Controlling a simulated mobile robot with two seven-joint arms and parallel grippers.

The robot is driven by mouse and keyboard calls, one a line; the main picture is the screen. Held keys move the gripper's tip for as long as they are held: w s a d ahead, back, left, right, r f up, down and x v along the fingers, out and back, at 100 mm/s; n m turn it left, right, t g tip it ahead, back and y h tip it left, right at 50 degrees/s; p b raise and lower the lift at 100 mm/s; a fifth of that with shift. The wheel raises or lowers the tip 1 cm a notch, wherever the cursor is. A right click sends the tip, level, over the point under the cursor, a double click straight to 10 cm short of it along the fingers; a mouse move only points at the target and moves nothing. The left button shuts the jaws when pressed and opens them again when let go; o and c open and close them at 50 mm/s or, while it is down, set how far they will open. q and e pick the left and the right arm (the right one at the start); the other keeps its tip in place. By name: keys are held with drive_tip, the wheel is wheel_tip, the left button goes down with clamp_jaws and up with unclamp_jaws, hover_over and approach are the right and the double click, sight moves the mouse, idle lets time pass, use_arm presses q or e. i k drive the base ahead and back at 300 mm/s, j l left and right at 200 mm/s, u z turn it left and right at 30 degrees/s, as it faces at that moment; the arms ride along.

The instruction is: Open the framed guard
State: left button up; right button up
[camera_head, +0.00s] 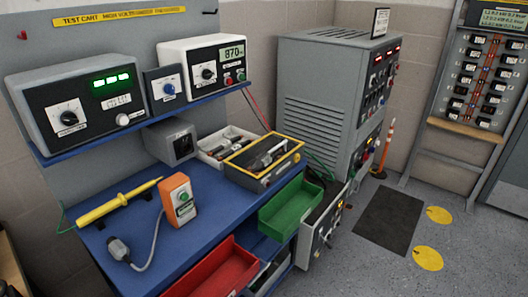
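The framed guard (240,163) looks like the yellow frame on top of a dark grey box on the right part of the blue cart top. It appears to lie flat over the box, with dark and grey parts showing inside the frame. Whether it has a clear pane is too small to tell. The box front has small knobs or lights. Neither of my grippers is in view.
A white tray (212,153) and a grey box (170,141) stand left of the guard. An orange handheld unit (179,200) and yellow probe (118,201) are on the cart top. Open green (290,208) and red (213,272) bins sit in front. A tall grey cabinet (325,95) stands behind.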

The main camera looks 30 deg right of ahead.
sight(284, 143)
drive_tip(key=i+l+u, duration=0.15)
drive_tip(key=l, duration=0.5)
drive_tip(key=i+l+u, duration=0.2)
drive_tip(key=l, duration=0.45)
drive_tip(key=l+u, duration=0.15)
drive_tip(key=l, duration=0.5)
drive_tip(key=k, duration=0.05)
